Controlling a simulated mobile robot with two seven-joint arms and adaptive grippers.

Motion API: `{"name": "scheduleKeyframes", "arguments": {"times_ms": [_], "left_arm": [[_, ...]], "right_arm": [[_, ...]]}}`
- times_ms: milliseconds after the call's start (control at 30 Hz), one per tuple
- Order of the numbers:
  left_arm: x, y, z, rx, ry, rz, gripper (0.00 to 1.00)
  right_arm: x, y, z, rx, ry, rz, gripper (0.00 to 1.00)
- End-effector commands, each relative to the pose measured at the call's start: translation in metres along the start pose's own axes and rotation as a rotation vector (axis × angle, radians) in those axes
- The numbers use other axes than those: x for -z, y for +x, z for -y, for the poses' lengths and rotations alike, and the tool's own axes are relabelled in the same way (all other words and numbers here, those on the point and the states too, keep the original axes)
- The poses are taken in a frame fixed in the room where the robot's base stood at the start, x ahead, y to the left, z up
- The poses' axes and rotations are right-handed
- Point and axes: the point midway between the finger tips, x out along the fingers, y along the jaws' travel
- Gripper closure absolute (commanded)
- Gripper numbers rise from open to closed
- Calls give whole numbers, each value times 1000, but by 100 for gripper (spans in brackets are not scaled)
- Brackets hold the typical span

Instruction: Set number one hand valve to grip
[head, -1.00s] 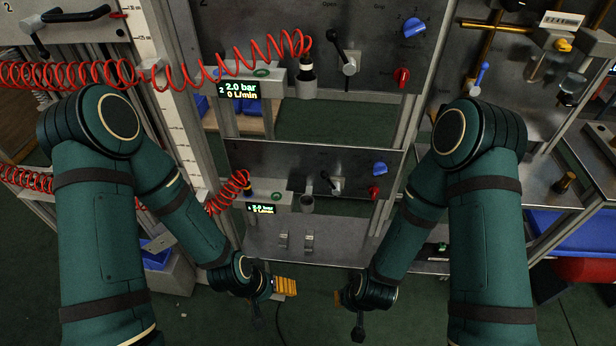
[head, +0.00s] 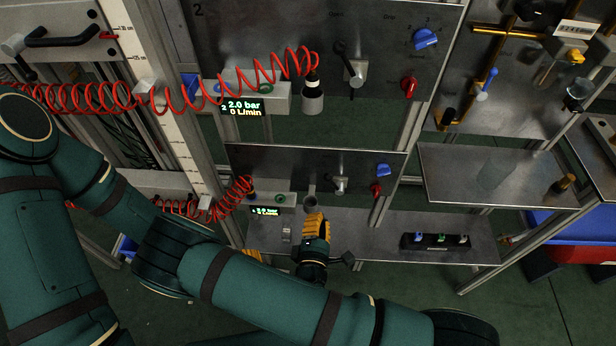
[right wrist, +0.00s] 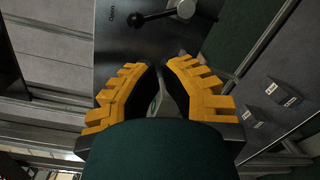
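A lower grey panel (head: 270,160) carries a hand valve (head: 340,186) with a grey hub. I cannot read its number in the head view. My right gripper (head: 315,222) has yellow fingers and is just below this panel, empty, apart from the valve. In the right wrist view its fingers (right wrist: 160,75) are apart, with a narrow gap between their tips. Beyond them a black lever (right wrist: 145,20) on a grey hub points left, beside the word Open. My left gripper is mostly hidden behind my arm; a small yellow patch (head: 253,255) shows there.
The upper panel (head: 260,40), marked 2, has its own black lever (head: 343,52), leaning up-left near Open; Grip is printed further right. Red coiled hoses (head: 110,98) hang at left. A blue knob (head: 383,170) and red knob (head: 376,190) sit right of the lower valve.

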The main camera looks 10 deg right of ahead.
Motion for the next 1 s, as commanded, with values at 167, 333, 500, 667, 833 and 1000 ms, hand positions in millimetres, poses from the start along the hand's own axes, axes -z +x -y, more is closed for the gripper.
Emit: {"name": "scheduleKeyframes", "arguments": {"times_ms": [167, 333, 500, 667, 833, 1000], "left_arm": [[0, -2, -1, 0, 0, 0, 26], [0, -2, -1, 0, 0, 0, 26], [0, -2, -1, 0, 0, 0, 26], [0, -2, -1, 0, 0, 0, 26], [0, -2, -1, 0, 0, -1, 26], [1, -3, -1, 0, 0, -1, 26]], "right_arm": [[-2, -1, -12, -66, -52, 8, 100], [-2, -1, -12, -66, -53, 9, 100], [-2, 1, -12, -64, -51, 9, 100], [-2, 15, -13, -64, -50, 11, 100], [-2, 44, -15, -63, -47, 12, 100], [-3, 72, -16, -63, -48, 11, 100]]}}
